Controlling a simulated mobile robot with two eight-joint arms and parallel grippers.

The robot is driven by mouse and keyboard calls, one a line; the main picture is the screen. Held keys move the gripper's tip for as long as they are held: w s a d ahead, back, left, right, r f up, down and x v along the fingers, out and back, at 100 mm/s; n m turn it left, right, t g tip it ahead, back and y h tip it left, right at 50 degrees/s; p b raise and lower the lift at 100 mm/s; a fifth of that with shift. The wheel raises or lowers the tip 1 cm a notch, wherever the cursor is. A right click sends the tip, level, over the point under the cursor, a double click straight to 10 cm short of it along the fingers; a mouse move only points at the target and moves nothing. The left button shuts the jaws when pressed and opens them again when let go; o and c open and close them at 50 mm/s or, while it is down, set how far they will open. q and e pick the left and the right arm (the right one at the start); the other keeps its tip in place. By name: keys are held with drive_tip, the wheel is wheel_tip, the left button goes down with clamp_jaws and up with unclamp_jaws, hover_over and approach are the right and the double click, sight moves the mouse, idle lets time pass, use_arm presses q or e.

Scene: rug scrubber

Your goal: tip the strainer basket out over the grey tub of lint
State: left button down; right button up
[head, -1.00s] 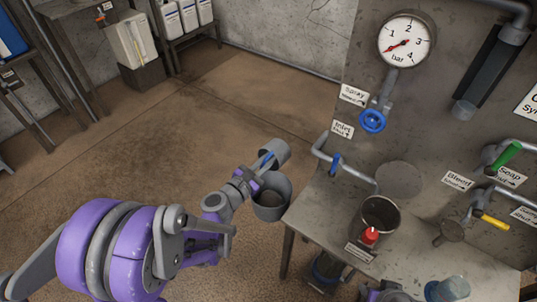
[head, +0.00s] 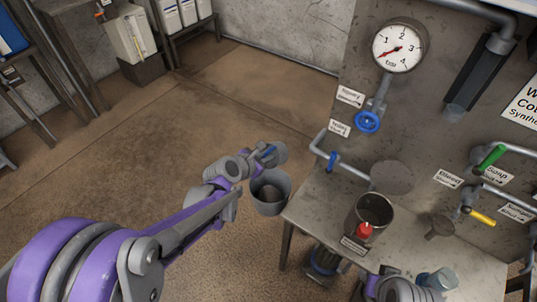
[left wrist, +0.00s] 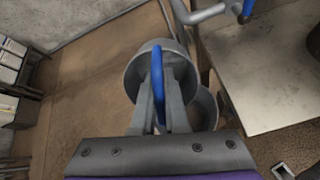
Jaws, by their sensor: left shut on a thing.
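The strainer basket (head: 279,152) is a grey cylinder with a blue handle, held just behind and above the grey tub in the head view. My left gripper (head: 266,154) is shut on its blue handle. In the left wrist view the handle (left wrist: 157,75) sits between the two fingers, with the basket (left wrist: 135,75) beyond them. The grey tub (head: 270,207) stands left of the bench, with dark lint (head: 269,192) inside. It shows partly hidden behind the basket in the wrist view (left wrist: 207,112). I cannot tell how far the basket is tilted. Part of my right arm shows at the bottom edge.
The metal bench (head: 322,207) stands close right of the tub. On it are a grey canister (head: 372,208) with a red part and a bluish jar (head: 440,279). A pipe with a blue valve (head: 333,161) juts out above the bench's left end.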

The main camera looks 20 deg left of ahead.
use_arm(q)
drive_tip(key=shift+w+d+r+g+y+p, duration=0.15)
drive_tip(key=shift+r+g+y+p, duration=0.15)
drive_tip(key=shift+g+p, duration=0.6)
drive_tip(key=g, duration=0.1)
drive_tip(key=g+p, duration=0.1)
drive_tip(key=shift+w+r+g+y, duration=0.2)
drive_tip(key=shift+g+y, duration=0.1)
drive_tip(key=shift+y, duration=0.1)
drive_tip(key=g, duration=0.2)
drive_tip(key=g+y+p, duration=0.1)
drive_tip(key=g, duration=0.1)
drive_tip(key=shift+w+f+y, duration=0.1)
drive_tip(key=shift+w+y, duration=0.2)
drive_tip(key=shift+f+g+y, duration=0.1)
drive_tip(key=shift+g+y, duration=0.2)
drive_tip(key=shift+g, duration=0.7)
drive_tip(key=shift+s, duration=0.1)
